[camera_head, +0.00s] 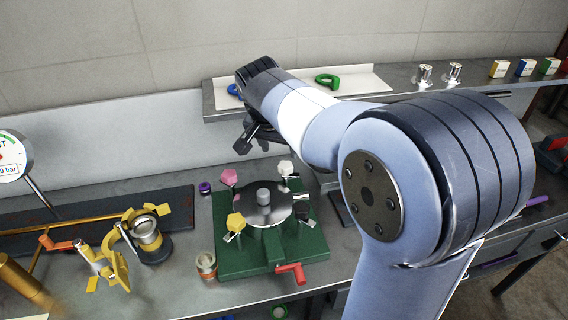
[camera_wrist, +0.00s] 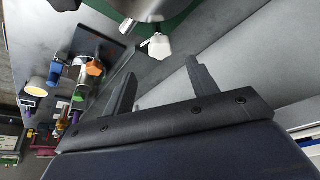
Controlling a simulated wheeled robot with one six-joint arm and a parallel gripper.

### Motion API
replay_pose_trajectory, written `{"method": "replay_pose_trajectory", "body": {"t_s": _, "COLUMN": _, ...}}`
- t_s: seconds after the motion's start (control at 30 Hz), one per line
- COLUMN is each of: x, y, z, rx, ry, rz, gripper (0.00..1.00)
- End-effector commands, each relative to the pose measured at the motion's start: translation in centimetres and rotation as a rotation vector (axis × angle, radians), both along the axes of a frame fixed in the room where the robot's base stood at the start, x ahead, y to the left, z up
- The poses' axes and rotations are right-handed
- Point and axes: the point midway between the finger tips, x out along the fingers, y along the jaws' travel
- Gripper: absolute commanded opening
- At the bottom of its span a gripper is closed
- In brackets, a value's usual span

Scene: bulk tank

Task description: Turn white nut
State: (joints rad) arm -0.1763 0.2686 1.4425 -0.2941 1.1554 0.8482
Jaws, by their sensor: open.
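The white nut (camera_head: 285,168) stands at the back right of a round metal disc (camera_head: 284,208) on a green fixture (camera_head: 232,262). Pink (camera_head: 229,177) and yellow (camera_head: 235,222) nuts stand around the same disc. My gripper (camera_head: 262,140) is above and behind the fixture, pointing down, open and empty. In the wrist view the white nut (camera_wrist: 159,46) shows just beyond the gap between the open fingertips (camera_wrist: 160,74), apart from them. The part of the disc (camera_wrist: 145,8) beside it is cut off at the top.
A red handle (camera_head: 291,272) sticks out at the fixture's front. Yellow valve parts (camera_head: 112,262) stand to the left. A shelf (camera_head: 435,92) behind carries a white tray (camera_head: 372,77) with a green ring.

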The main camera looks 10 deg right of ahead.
Motion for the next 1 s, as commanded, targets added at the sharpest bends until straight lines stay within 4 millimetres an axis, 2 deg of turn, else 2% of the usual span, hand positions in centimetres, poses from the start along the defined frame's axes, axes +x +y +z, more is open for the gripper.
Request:
{"method": "replay_pose_trajectory", "body": {"t_s": 0.2, "x": 1.3, "y": -1.0, "z": -4.1, "rx": -0.001, "ry": 0.005, "rz": -0.002, "gripper": 0.55}}
{"method": "replay_pose_trajectory", "body": {"t_s": 0.4, "x": 2.3, "y": -1.6, "z": -6.9, "rx": -0.002, "ry": 0.004, "rz": 0.001, "gripper": 0.55}}
{"method": "replay_pose_trajectory", "body": {"t_s": 0.6, "x": 2.7, "y": -1.9, "z": -8.0, "rx": 0.000, "ry": 0.003, "rz": 0.001, "gripper": 0.55}}
{"method": "replay_pose_trajectory", "body": {"t_s": 0.87, "x": 2.8, "y": -1.9, "z": -8.1, "rx": -0.001, "ry": 0.002, "rz": 0.001, "gripper": 0.55}}
{"method": "replay_pose_trajectory", "body": {"t_s": 1.0, "x": 2.8, "y": -1.9, "z": -8.1, "rx": 0.000, "ry": 0.001, "rz": 0.002, "gripper": 0.44}}
